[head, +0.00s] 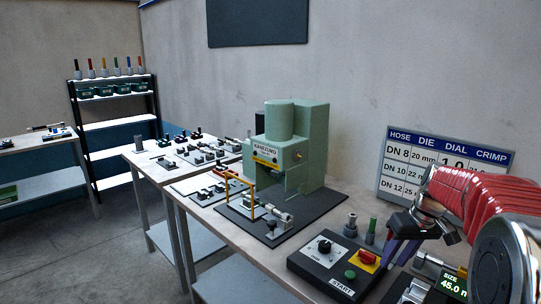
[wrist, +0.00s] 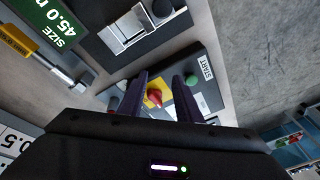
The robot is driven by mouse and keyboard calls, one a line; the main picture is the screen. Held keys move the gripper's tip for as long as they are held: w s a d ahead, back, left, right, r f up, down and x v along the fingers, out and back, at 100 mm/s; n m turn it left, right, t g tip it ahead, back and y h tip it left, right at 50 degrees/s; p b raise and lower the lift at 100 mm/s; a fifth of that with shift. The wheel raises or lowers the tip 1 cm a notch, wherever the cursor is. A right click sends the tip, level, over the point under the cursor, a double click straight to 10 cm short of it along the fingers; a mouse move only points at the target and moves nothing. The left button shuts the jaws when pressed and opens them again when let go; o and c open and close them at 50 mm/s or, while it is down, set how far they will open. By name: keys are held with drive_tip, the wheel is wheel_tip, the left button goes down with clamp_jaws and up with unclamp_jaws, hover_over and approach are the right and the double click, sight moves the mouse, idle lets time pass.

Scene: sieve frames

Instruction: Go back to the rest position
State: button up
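My gripper (head: 394,250) is at the right in the head view, with dark purple fingers pointing down close to the right of a red knob (head: 367,257). In the wrist view my gripper (wrist: 160,80) is open, with its two fingers apart and nothing held between them. The red knob on its yellow plate (wrist: 154,97) shows between the fingers, and I cannot tell how far below them it is. The dark control box (head: 330,268) carries a dial, the knob and a green START button (wrist: 191,80).
A green press (head: 300,150) stands on the bench behind the box. A size display (head: 453,286) reading 45.0 sits to the right, below my arm. A hose chart (head: 440,160) stands near the wall. Small fixtures crowd the bench at left.

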drive_tip(key=s+a+r+t, duration=0.1)
drive_tip(key=s+a, duration=0.4)
drive_tip(key=s, duration=0.4)
drive_tip(key=s+a+t+h, duration=0.1)
drive_tip(key=s+a, duration=0.5)
drive_tip(key=s, duration=0.2)
drive_tip(key=s+a+r+m+t, duration=0.1)
drive_tip(key=s+a, duration=0.5)
drive_tip(key=s, duration=0.3)
drive_tip(key=shift+s+r+h, duration=0.3)
drive_tip(key=shift+s+h, duration=0.05)
drive_tip(key=shift+h, duration=0.05)
